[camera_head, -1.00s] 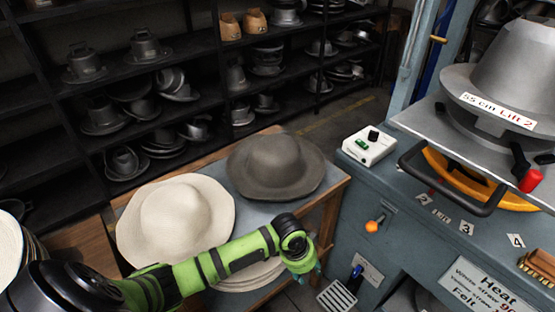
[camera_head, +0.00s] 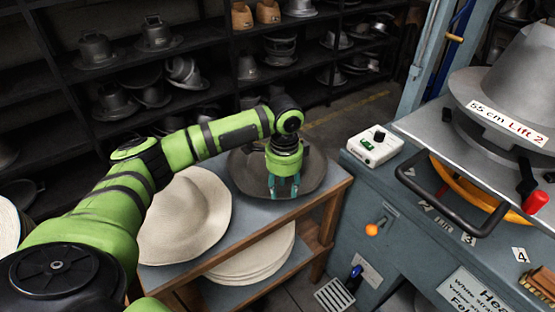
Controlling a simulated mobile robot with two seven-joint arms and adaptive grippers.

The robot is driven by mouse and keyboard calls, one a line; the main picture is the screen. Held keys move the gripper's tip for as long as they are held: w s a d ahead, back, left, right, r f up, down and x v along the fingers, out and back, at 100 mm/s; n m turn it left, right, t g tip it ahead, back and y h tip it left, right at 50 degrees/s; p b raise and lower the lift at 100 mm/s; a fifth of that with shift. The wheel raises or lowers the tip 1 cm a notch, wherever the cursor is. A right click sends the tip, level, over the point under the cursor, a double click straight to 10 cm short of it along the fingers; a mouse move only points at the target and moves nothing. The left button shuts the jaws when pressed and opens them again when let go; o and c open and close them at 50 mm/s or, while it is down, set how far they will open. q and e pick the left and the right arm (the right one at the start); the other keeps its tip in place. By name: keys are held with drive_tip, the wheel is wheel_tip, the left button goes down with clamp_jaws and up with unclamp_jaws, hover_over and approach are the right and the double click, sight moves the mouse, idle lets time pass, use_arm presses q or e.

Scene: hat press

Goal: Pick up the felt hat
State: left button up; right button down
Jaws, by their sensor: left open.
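The dark grey felt hat (camera_head: 312,170) lies brim down on the table (camera_head: 215,255), near its right back corner. A cream hat (camera_head: 196,225) lies on the table to its left, partly behind my left arm. My left gripper (camera_head: 284,188) points down over the front part of the grey hat, with its teal fingers apart and nothing between them. I cannot tell whether the fingers touch the hat. The gripper and arm hide much of the grey hat's crown. My right gripper is out of view.
More cream hats (camera_head: 250,262) are stacked on a lower shelf. The blue press (camera_head: 405,215) stands to the right, with a handle, a metal hat form (camera_head: 510,85) and a small control box (camera_head: 375,145). Dark shelves (camera_head: 60,95) with metal forms stand behind.

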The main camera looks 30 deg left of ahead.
sight(282, 200)
use_arm(q)
drive_tip(key=f, duration=0.3)
drive_tip(key=f+p, duration=0.1)
drive_tip(key=f, duration=0.1)
drive_tip(key=shift+w+a+f, duration=0.15)
drive_tip(key=shift+w+a, duration=0.1)
clamp_jaws()
